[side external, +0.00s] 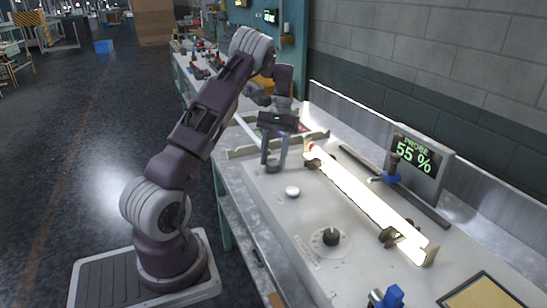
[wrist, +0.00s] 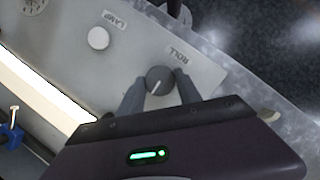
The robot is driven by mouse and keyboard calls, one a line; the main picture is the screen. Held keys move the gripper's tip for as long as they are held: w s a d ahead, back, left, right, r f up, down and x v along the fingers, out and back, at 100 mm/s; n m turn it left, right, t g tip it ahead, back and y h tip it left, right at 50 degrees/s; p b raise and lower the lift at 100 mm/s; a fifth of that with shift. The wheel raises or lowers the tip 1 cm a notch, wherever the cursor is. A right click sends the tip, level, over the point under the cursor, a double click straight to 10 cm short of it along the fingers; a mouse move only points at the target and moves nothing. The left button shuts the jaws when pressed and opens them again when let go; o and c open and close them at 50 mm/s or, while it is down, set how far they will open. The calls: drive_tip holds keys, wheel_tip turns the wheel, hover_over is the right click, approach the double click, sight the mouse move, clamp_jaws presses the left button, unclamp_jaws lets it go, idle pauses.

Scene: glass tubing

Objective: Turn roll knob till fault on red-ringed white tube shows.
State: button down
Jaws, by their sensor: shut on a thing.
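My gripper (side external: 274,162) is low over the bench panel, its fingers pointing down. In the wrist view its two fingers (wrist: 159,90) are shut on the sides of the dark roll knob (wrist: 159,77), beside the word ROLL. The knob's white pointer line slants on its top. In the side view the knob is hidden at the fingers. A long white tube (side external: 365,197) glows brightly on holders to the right of the gripper. Part of it also shows in the wrist view (wrist: 45,88).
A white lamp button (side external: 292,191) and a black dial knob (side external: 331,236) sit on the panel nearer the camera. A display (side external: 415,156) reads PROBE 55 %. A blue clamp (side external: 385,178) sits on a dark rail behind the tube. Another blue part (side external: 389,297) stands in front.

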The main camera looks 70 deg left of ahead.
drive_tip(key=n+t+h, duration=0.1)
drive_tip(key=n, duration=0.3)
drive_tip(key=shift+s+n, duration=0.1)
drive_tip(key=shift+n, duration=0.2)
drive_tip(key=c, duration=0.8)
unclamp_jaws()
drive_tip(key=shift+c, duration=0.2)
drive_tip(key=v, duration=0.7)
